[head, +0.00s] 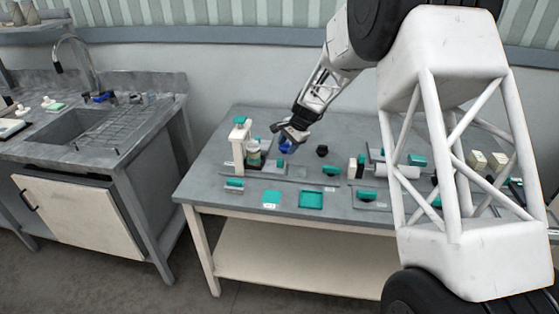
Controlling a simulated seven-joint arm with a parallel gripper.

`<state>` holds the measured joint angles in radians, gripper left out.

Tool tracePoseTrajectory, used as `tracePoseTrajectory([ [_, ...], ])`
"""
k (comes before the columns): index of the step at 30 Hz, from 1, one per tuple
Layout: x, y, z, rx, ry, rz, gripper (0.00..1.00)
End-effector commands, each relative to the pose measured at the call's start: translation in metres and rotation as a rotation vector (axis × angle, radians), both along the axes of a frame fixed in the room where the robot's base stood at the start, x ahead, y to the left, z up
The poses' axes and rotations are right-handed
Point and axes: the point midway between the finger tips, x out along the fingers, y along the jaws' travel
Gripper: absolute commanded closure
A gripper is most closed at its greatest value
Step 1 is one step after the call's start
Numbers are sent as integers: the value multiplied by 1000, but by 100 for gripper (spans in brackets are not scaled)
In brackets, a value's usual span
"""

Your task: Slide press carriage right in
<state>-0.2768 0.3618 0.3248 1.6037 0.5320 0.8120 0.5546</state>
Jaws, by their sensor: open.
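My gripper (291,132) is open, above the back left part of the grey table (225,187), close to a small blue object (286,147). I cannot tell whether it touches that object. A cream upright with a teal top (238,145) stands at the table's left, with a small jar-like cylinder (254,157) beside it. Several low teal and grey fixtures lie to the right, among them a cream and dark block with teal (352,168). Which of these is the press carriage is too small to tell. My arm hides part of the table's right side.
A teal square (271,198) and a teal tray (311,199) lie near the table's front edge. A small dark object (322,151) stands right of my gripper. A sink counter (85,135) stands to the left, across a floor gap.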

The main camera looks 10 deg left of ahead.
Motion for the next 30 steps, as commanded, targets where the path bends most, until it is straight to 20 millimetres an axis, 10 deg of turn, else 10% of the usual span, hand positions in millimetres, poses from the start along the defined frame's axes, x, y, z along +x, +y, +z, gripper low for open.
tracePoseTrajectory([
  [30, 0, 0, 0, -1, -562, 1359, 53],
])
